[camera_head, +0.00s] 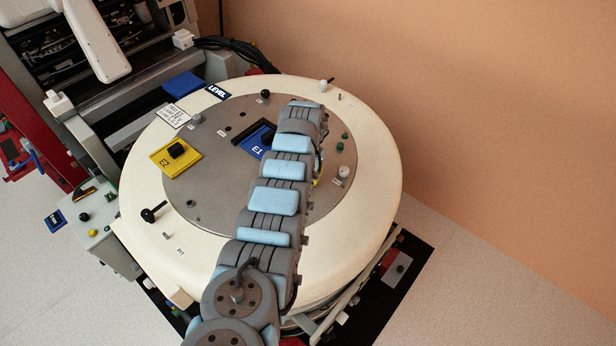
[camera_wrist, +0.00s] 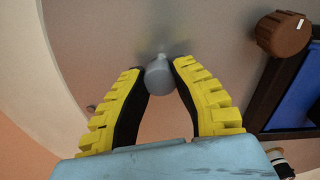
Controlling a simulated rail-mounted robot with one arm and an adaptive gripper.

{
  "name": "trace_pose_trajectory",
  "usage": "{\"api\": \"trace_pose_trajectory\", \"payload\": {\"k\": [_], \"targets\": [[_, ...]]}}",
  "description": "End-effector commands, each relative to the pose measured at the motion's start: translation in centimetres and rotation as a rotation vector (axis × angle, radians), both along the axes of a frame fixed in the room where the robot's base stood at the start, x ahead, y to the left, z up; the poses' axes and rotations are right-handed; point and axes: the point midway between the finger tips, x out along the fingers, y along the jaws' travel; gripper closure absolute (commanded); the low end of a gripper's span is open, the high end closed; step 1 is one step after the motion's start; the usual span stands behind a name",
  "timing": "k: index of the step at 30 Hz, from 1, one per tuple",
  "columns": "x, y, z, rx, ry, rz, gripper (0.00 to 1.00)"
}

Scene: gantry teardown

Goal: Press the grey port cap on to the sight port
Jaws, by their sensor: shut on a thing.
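In the wrist view my gripper (camera_wrist: 158,68), with yellow and black fingers, is shut on the grey port cap (camera_wrist: 158,79). The cap sits between the fingertips, close to the grey plate (camera_wrist: 100,40). A small light tip shows just beyond the cap; I cannot tell whether it touches the plate. I cannot make out the sight port. In the head view my arm reaches over the round cream housing (camera_head: 150,225) and hides the cap and most of the gripper.
A brown knob (camera_wrist: 283,34) and a dark-framed blue panel (camera_wrist: 300,95) are to the right in the wrist view. In the head view, the yellow E2 panel (camera_head: 188,164) and blue E1 panel (camera_head: 255,147) lie left of my arm. Small knobs dot the housing.

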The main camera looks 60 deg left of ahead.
Motion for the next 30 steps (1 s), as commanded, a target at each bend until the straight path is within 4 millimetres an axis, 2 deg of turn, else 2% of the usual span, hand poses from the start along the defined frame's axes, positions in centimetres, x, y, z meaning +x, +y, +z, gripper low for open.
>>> {"api": "trace_pose_trajectory", "payload": {"k": [13,27,28,30], "targets": [[0.0,0.0,-0.2,-0.001,0.001,0.0,1.0],[0.0,0.0,-1.3,-0.001,0.001,0.0,1.0],[0.0,0.0,-1.2,-0.001,0.001,0.0,0.66],[0.0,0.0,-1.2,-0.001,0.001,0.0,0.49]]}}
